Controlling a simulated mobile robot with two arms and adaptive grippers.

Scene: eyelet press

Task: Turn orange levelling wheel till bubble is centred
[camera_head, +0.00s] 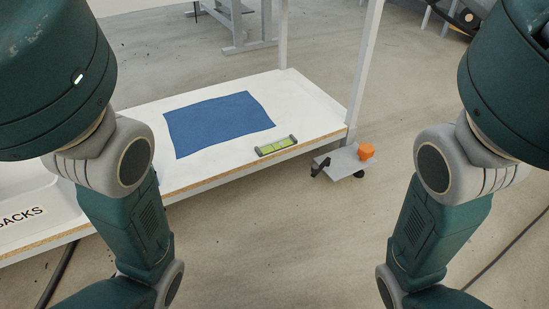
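The orange levelling wheel (366,151) sits on top of a small grey bracket (343,163) at the right front corner of the white table. The spirit level (276,146) lies on the table near its front edge, with a yellow-green vial in a grey body. The bubble is too small to make out. My two arms come in from the left and right sides, apart from the wheel and the level. Neither gripper shows in the head view.
A blue cloth (218,123) lies flat on the white table (305,98). A grey post (364,62) rises at the table's right end. A light bin (28,212) with lettering stands at the left. The floor in front is clear, apart from dark cables at both sides.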

